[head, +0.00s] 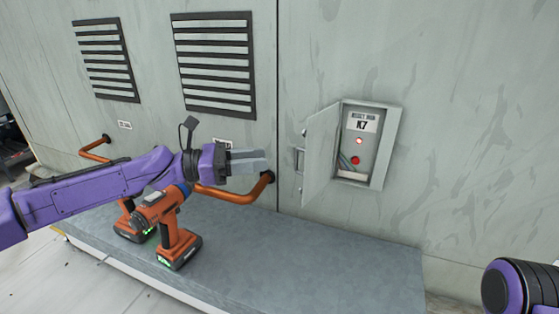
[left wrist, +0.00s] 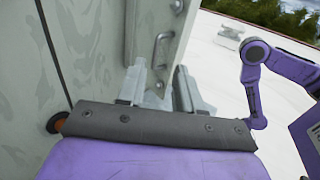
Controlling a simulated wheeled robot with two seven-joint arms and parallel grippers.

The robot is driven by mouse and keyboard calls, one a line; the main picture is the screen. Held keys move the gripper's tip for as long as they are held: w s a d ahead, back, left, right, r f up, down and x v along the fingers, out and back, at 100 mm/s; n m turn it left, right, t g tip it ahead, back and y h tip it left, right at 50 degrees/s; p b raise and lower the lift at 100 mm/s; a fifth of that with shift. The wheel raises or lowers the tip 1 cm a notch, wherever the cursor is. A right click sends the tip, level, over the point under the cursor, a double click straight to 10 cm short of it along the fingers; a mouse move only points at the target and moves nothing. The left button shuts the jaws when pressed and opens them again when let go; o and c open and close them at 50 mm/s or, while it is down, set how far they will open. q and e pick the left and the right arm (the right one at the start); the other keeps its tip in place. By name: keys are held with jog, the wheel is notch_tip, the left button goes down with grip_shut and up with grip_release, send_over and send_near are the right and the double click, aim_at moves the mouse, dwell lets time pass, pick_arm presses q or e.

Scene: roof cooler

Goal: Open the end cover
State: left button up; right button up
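The small cover door (head: 319,155) of a wall box (head: 385,150) is swung out to the left, standing open. Inside the box are a K7 label (head: 362,122), a glowing red light (head: 359,140), a red button (head: 355,160) and some wires. A small pull handle (head: 299,160) is on the door's outer side; it also shows in the left wrist view (left wrist: 162,48). My right gripper is not visible; only part of my right arm (head: 520,287) shows.
Two orange cordless drills (head: 168,225) stand on the grey ledge (head: 330,262) under my left arm. A bent orange rail (head: 235,196) is just below the left gripper, and another (head: 95,148) is further left. Louvred vents (head: 213,65) are above. The ledge's right part is clear.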

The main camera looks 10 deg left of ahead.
pick_arm(q)
jog(key=shift+s+a, duration=0.15)
jog(key=shift+a, duration=0.35)
